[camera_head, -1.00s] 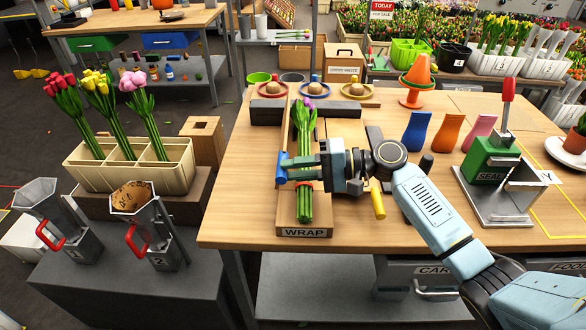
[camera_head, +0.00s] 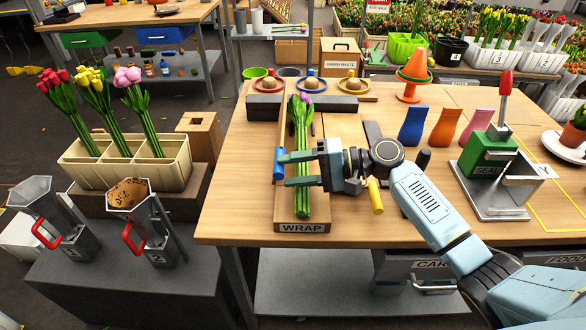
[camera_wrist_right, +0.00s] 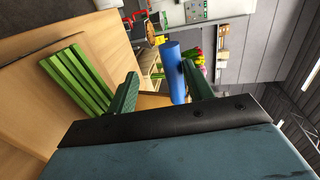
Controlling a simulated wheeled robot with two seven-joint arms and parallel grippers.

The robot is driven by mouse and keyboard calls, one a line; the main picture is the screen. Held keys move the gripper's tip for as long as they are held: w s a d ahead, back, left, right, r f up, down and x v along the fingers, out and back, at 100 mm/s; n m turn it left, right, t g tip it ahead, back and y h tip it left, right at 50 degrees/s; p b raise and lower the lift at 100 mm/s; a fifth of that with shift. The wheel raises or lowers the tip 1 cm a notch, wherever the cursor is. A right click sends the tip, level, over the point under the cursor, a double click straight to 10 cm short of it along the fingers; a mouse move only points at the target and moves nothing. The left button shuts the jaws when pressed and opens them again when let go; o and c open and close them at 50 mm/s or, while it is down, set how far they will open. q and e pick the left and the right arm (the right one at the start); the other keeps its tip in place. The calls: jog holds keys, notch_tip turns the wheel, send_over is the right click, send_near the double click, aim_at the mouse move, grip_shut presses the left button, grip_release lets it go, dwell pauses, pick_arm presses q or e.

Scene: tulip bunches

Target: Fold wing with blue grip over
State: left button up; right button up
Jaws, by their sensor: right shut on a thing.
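The tulip bunch (camera_head: 302,123) with a purple bloom and green stems lies along the wooden wrap board (camera_head: 290,214) marked WRAP. The blue grip (camera_head: 279,163) is a short blue cylinder at the board's left side. My right gripper (camera_head: 288,170) reaches across the stems from the right and is shut on the blue grip. In the right wrist view the blue grip (camera_wrist_right: 174,72) shows between the two fingers, with the green stems (camera_wrist_right: 78,78) to the left. The wing itself is mostly hidden. A yellow grip (camera_head: 375,196) stands at the board's right side. My left gripper is not in view.
Coloured rings with brown domes (camera_head: 312,83) lie behind the board. A cream planter (camera_head: 124,164) with tulips is left of the table.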

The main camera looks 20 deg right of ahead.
jog(key=v, duration=1.3)
